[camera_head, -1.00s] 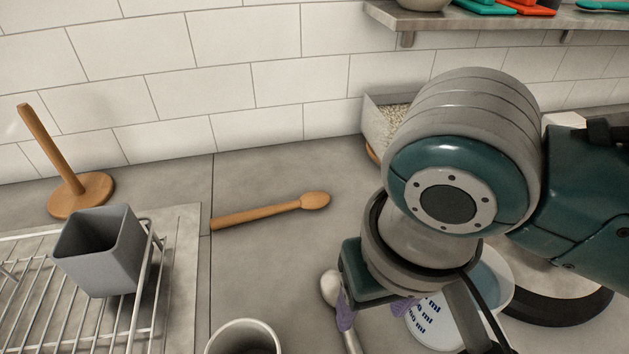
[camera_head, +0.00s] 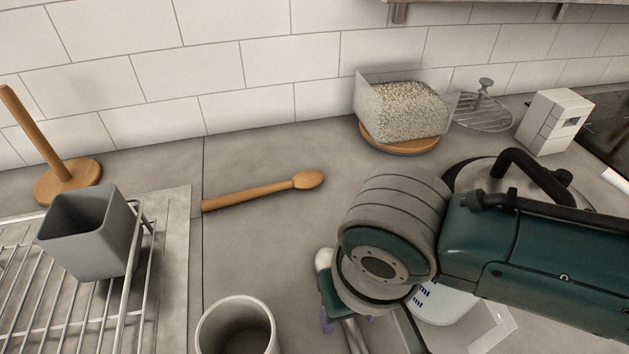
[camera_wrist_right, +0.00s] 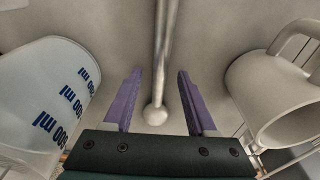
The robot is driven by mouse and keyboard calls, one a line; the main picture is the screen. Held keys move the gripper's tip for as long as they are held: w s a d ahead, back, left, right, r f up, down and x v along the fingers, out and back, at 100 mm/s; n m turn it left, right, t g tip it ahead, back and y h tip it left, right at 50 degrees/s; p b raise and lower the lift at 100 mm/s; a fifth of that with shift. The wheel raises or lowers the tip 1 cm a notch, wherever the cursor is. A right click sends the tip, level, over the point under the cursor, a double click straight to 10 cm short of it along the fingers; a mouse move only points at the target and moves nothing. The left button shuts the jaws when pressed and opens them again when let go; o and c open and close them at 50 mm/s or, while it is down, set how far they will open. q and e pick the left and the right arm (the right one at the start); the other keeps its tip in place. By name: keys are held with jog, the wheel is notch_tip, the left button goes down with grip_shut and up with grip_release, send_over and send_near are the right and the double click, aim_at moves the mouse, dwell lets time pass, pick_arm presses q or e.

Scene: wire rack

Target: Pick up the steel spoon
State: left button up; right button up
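The steel spoon (camera_wrist_right: 161,45) lies on the grey counter. In the right wrist view its rounded end sits low in the middle and its handle runs up. In the head view its rounded end (camera_head: 323,259) shows just left of my right wrist; much of the rest is hidden by my gripper. My right gripper (camera_wrist_right: 159,76) is open, pointing down over the spoon. Its purple fingers are on either side of the spoon, with a visible gap on each side. My left gripper is in neither view.
A grey mug (camera_head: 237,329) stands left of my right gripper, and a measuring jug (camera_head: 446,303) stands on its other side. A wooden spoon (camera_head: 262,191), a wire rack (camera_head: 62,296) with a grey holder (camera_head: 89,236), and a grain container (camera_head: 402,112) are around.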

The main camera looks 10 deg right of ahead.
grip_shut()
jog(key=shift+r, duration=0.1)
dwell(0.5)
